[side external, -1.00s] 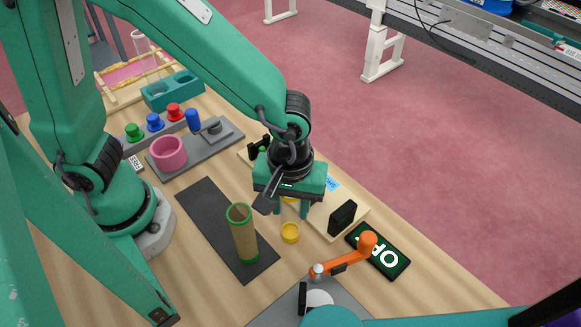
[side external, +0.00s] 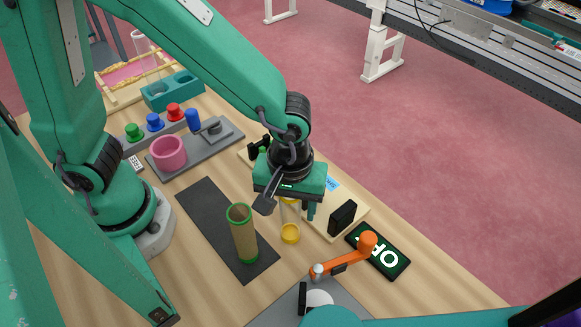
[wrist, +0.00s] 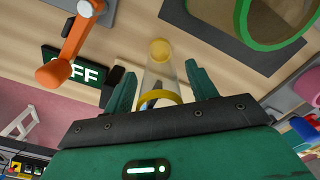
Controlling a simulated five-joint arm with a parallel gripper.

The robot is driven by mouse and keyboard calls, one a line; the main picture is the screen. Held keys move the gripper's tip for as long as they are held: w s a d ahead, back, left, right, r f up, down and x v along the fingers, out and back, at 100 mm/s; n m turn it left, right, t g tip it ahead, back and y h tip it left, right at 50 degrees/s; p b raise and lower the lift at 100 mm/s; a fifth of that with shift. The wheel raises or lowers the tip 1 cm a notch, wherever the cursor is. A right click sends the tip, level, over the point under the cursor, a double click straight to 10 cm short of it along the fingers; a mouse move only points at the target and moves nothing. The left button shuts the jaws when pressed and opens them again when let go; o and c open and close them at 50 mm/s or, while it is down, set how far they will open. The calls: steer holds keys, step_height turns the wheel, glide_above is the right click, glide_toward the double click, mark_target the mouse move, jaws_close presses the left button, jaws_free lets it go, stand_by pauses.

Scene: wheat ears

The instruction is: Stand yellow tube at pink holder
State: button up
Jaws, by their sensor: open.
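The yellow tube (side external: 290,224) is a clear cylinder with yellow ends, standing upright on the table to the right of the dark mat. It also shows in the wrist view (wrist: 160,68), between the two green fingers. My gripper (side external: 294,208) is open and points down over the tube, with fingers apart on either side of it in the wrist view (wrist: 162,88). The tube's upper part is partly hidden by my gripper in the side view. The pink holder (side external: 168,153) is a round cup on a grey plate at the back left, away from my gripper.
A brown tube with green rims (side external: 243,235) stands on the dark mat (side external: 205,203), left of my gripper. A wooden board with a black block (side external: 343,217), a sign (side external: 380,255) and an orange lever (side external: 345,262) lie to the right. Colored knobs (side external: 154,122) line the back left.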

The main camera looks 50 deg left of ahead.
step_height(320, 180, up, 12)
stand_by(0.6)
stand_by(0.5)
steer(key=a+r+m+t, duration=0.2)
steer(key=a+m, duration=0.1)
steer(key=a, duration=0.8)
steer(key=s+a+r+m+t, duration=0.1)
steer(key=a+r+m+t, duration=0.1)
steer(key=a, duration=0.9)
steer(key=m+t, duration=0.1)
steer(key=m, duration=0.1)
steer(key=shift+s+r+m+t, duration=0.3)
steer(key=shift+r, duration=0.1)
steer(key=shift+o, duration=0.4)
